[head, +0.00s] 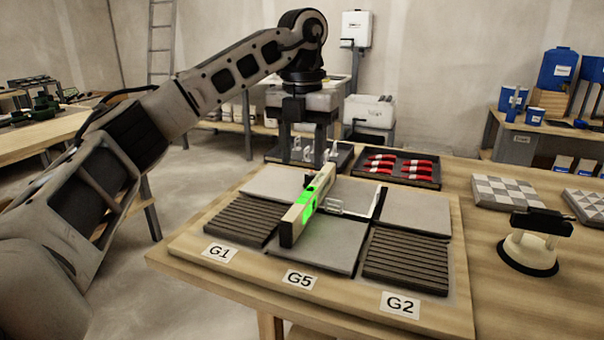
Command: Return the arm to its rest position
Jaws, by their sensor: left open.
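My left arm comes in from the left, bends at the top and points down. My left gripper (303,152) is open and empty, with its dark fingers spread over the back edge of the tile board. A spirit level (308,205) with bright green parts lies across the pale tiles in the middle of the wooden board (195,245), in front of the gripper and apart from it. Ribbed dark mortar beds show at G1 (245,221) and G2 (405,259). A pale tile (325,244) lies at G5. My right gripper is out of view.
A dark tray of red wedges (398,168) stands behind the board. Another dark tray (340,156) with clear pieces lies partly behind the gripper. A suction cup lifter (529,252) and patterned tiles (506,193) stand on the right. Free air surrounds the raised arm.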

